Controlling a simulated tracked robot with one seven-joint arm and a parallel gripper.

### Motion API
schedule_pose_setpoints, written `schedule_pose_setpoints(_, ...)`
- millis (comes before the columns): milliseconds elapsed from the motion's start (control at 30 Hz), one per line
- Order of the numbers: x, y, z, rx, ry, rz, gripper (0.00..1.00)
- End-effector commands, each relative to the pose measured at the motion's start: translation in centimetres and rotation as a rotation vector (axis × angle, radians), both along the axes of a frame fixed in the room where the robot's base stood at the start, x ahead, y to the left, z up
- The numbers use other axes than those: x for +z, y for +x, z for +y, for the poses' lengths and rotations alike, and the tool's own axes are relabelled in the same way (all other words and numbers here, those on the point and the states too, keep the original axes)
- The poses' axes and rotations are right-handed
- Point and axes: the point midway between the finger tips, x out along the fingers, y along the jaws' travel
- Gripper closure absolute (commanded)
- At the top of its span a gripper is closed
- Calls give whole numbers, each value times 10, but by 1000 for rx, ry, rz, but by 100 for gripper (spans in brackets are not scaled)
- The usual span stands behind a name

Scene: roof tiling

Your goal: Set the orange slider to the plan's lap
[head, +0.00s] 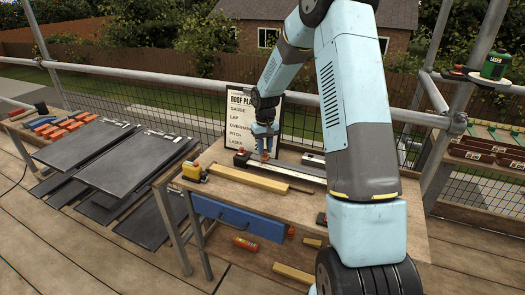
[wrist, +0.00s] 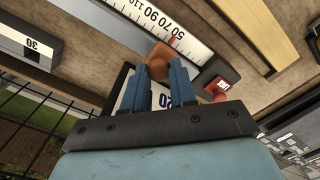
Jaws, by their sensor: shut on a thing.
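The orange slider (wrist: 160,57) sits against a white scale (wrist: 150,22) in the wrist view. My gripper (wrist: 165,72) is shut on it, with one blue finger on each side. A thin red mark by the slider lies near the 50 and 70 figures; I cannot read its exact setting. In the head view my gripper (head: 264,150) is down at the gauge bar (head: 300,171) on the workbench.
A yellow bar (head: 250,179) lies along the bench (head: 225,160) in front of the gauge. A red knob (wrist: 221,87) is close to the right of my fingers. Dark slates (head: 130,165) lie further left.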

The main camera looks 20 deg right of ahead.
Motion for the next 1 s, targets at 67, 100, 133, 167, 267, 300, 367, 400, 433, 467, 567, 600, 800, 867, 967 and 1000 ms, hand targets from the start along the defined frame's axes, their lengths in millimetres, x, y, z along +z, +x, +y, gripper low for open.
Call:
schedule_pose_setpoints(67,1,5,-4,-13,0,-4,100)
schedule_pose_setpoints(100,1,6,-5,-16,0,-4,100)
schedule_pose_setpoints(133,1,6,-5,-18,0,-4,100)
schedule_pose_setpoints(167,1,6,-5,-18,0,-4,100)
schedule_pose_setpoints(267,1,6,-4,-18,0,-5,100)
schedule_pose_setpoints(300,1,6,-4,-17,1,-5,100)
schedule_pose_setpoints(367,1,6,-3,-17,2,-6,100)
schedule_pose_setpoints(400,1,6,-3,-17,2,-6,71)
schedule_pose_setpoints(433,1,6,-3,-17,2,-6,68)
schedule_pose_setpoints(467,1,6,-3,-17,1,-5,65)
schedule_pose_setpoints(567,1,6,-4,-18,1,-4,56)
schedule_pose_setpoints(600,1,5,-4,-18,1,-3,52)
schedule_pose_setpoints(800,0,5,-5,-19,1,-2,48)
schedule_pose_setpoints(867,1,5,-5,-19,0,-1,48)
schedule_pose_setpoints(967,4,5,-6,-20,0,-2,48)
schedule_pose_setpoints(1000,7,5,-6,-20,0,-2,48)
